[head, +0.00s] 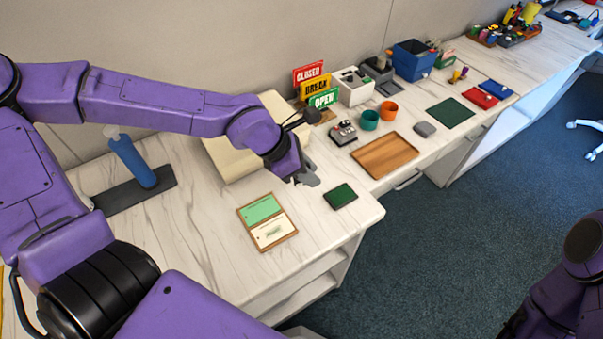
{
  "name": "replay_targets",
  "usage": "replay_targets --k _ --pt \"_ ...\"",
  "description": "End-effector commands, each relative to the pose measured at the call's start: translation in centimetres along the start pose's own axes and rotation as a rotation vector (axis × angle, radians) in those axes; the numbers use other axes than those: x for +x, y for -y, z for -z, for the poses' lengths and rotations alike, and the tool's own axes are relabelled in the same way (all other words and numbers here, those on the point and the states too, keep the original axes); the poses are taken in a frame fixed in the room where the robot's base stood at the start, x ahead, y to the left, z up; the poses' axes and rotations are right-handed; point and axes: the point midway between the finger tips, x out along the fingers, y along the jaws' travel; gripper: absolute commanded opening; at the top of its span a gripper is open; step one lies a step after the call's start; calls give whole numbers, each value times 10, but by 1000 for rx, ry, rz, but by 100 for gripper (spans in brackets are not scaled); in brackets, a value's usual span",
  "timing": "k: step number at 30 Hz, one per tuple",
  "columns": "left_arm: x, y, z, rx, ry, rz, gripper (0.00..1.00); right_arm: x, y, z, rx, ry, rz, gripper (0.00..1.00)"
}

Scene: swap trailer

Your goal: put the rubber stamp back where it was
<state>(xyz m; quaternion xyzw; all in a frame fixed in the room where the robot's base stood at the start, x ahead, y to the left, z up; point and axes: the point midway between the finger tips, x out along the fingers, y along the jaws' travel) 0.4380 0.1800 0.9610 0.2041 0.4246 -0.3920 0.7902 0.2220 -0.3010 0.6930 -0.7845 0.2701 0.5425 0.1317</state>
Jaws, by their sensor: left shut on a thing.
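My left gripper (307,178) is low over the near counter, just left of and behind a small dark green pad (340,196). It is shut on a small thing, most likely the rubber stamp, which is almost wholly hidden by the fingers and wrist. I cannot tell whether that thing touches the counter. A wooden board with a green card and a cream card (267,221) lies to the left of the pad. My right arm shows at the lower right edge, but its gripper is out of view.
Sign plates (315,86) stand behind. A blue bottle-like thing (133,162) leans at left. The counter's front left is clear.

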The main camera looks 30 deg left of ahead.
Motion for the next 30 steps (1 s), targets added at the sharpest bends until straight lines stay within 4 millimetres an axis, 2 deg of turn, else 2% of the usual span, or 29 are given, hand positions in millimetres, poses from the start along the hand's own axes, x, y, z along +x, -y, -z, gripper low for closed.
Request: replay_targets --k 6,14,19,30 --pt "26 -27 23 -3 -3 3 5 -4 -1 2 0 1 -1 52" --pt "45 -46 39 -2 -5 2 5 -7 -1 3 0 1 0 52" --pt "66 -44 53 2 -4 2 5 -8 -1 3 0 1 0 52" --pt "72 -44 56 0 0 2 5 -5 -1 2 0 1 0 52"
